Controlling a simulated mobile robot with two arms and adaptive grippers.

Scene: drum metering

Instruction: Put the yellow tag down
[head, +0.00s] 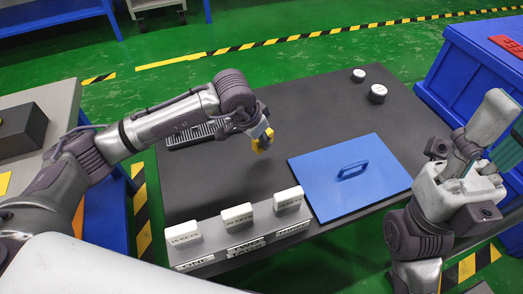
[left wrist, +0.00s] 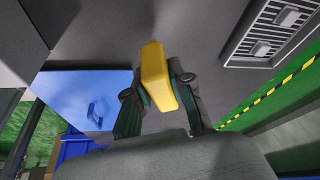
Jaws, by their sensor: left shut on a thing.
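My left gripper (head: 261,137) is above the dark table (head: 335,105), near its left-middle part. It is shut on the yellow tag (head: 263,141). In the left wrist view the yellow tag (left wrist: 157,75) is a yellow block between the two dark fingers (left wrist: 160,95). The tag seems to be held above the table, with a soft shadow below it. My right arm is at the right edge of the head view. Part of a teal finger of my right gripper (head: 507,148) shows there, but its opening is not clear.
A blue panel with a handle (head: 315,170) lies right of my left gripper. White blocks labelled KEYS (head: 236,215) stand on a ledge along the front. A slotted tray (head: 190,138) lies behind left. Two white-topped round items (head: 377,92) stand at the back. A blue crate (head: 465,70) is at right.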

